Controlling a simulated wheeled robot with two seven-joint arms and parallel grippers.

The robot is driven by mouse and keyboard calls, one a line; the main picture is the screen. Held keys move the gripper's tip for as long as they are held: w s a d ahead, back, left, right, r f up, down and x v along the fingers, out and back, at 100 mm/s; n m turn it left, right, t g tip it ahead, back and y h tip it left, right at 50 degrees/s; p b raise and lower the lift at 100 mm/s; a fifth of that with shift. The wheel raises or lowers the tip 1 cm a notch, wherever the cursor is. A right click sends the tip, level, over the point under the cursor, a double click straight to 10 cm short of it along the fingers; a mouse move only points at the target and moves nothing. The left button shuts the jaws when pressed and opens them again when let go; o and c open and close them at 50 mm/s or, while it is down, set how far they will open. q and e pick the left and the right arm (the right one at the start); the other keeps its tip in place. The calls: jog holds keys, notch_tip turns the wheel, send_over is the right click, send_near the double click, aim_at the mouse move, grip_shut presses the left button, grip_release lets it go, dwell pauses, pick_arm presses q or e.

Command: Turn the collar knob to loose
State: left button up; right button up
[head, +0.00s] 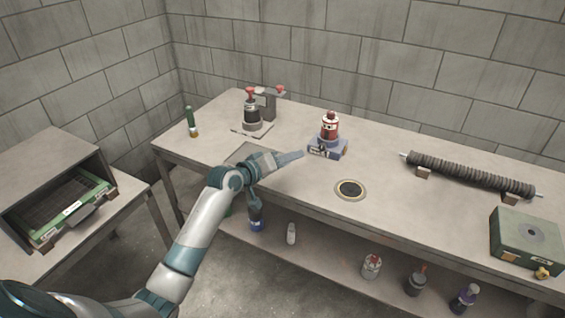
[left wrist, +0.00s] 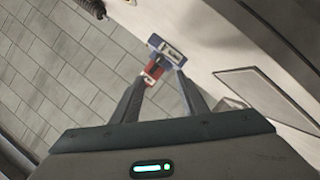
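A red canister with a white band and dark markings (head: 330,127) stands in a blue labelled base (head: 341,154) at the middle of the bench. My left gripper (head: 293,156) points at it from the left, short of the base. In the left wrist view, its two fingers (left wrist: 163,80) are apart with nothing held between them. The red canister (left wrist: 152,76) and blue base (left wrist: 168,48) show beyond the fingertips. A small brass knob (head: 542,272) is on the green box (head: 525,240) at the right. I cannot tell which part is the collar knob. My right gripper is out of view.
A black ribbed tube (head: 470,172) lies on small blocks at the right. A dark ringed opening (head: 351,189) is in the bench top. A red-topped device (head: 252,108) and a green bottle (head: 191,121) stand at the left. Several bottles are on the lower shelf.

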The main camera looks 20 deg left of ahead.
pick_arm(q)
jog(key=shift+s+a+r, duration=0.1)
jog(key=shift+s+a, duration=0.15)
jog(key=shift+s, duration=0.4)
jog(key=shift+v, duration=0.75)
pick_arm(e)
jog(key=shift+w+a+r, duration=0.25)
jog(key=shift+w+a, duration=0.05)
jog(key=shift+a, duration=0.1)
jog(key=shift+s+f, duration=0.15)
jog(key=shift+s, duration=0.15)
